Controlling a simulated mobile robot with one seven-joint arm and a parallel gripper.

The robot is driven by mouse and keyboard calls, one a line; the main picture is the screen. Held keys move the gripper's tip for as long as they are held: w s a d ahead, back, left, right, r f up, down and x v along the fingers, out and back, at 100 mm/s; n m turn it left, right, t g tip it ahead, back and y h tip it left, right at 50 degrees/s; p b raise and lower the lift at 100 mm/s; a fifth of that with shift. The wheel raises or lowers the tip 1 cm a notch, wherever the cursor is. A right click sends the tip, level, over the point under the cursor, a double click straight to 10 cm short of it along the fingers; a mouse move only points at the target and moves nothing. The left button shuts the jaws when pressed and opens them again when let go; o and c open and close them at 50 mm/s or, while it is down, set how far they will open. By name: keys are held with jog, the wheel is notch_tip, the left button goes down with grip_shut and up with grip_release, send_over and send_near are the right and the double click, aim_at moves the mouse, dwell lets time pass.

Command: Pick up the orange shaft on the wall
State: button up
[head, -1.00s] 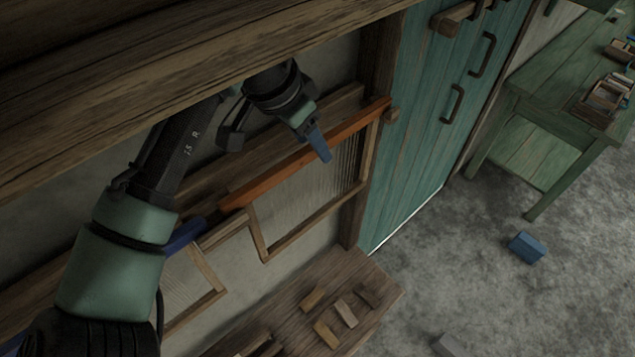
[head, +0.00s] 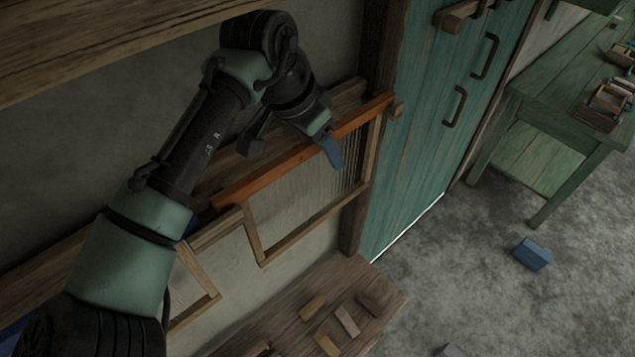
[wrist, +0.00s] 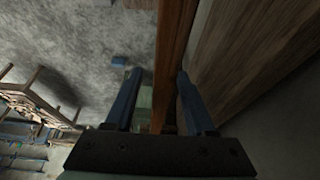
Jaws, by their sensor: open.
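The orange shaft (head: 268,171) is a long bar along the top of a heddle frame with fine threads (head: 310,200), hanging on the wall. It slopes up to the right towards the teal door. My gripper (head: 332,152) is at the right half of the shaft, its blue finger crossing in front of it. In the wrist view the shaft (wrist: 174,55) runs between the two open blue fingers of my gripper (wrist: 159,74), closer to the right finger. I cannot tell whether a finger touches it. The far finger is hidden in the head view.
A wooden shelf (head: 110,50) overhangs the upper left. A bench (head: 285,325) with several small wood blocks stands below the frame. The teal door (head: 420,150) is just right. A green table (head: 560,130) and a blue block (head: 532,254) are farther right.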

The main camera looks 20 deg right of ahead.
jog(key=shift+f, duration=0.25)
dwell(0.3)
grip_shut()
dwell(1.3)
